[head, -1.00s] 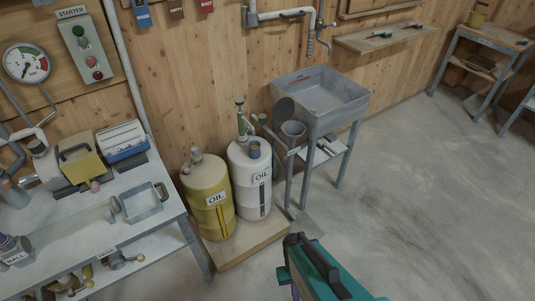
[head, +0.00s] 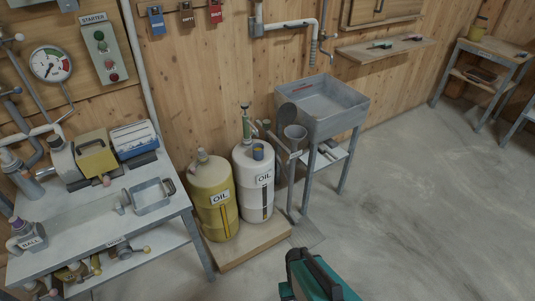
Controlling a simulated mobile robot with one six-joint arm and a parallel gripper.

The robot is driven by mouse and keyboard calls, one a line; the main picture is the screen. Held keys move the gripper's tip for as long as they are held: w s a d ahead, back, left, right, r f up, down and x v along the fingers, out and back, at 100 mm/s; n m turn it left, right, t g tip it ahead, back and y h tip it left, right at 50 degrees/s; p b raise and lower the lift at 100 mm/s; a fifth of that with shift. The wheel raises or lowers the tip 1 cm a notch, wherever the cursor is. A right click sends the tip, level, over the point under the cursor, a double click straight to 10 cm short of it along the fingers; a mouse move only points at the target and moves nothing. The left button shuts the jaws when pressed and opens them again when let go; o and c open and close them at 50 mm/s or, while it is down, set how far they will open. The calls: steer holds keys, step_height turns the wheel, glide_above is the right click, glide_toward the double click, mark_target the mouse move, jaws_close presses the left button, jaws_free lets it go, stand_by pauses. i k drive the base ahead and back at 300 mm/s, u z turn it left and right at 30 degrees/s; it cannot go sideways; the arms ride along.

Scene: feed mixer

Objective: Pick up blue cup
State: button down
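A green hand pump rises from the same drum just left of the cup. Part of my teal and black arm shows at the bottom edge, well below and apart from the cup. No gripper fingers can be made out.
A yellow oil drum (head: 213,200) stands left of the white drum on a wooden platform (head: 262,242). A grey sink (head: 325,105) on legs is close at the right, with a grey funnel-like vessel (head: 295,137) at its side. A workbench (head: 180,205) is at left. Open concrete floor lies right.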

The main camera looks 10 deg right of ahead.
mark_target(257, 148)
steer(key=u, duration=0.15)
steer(key=i, duration=0.95)
steer(key=u, duration=5)
steer(key=i, duration=0.15)
steer(key=z, duration=3.3)
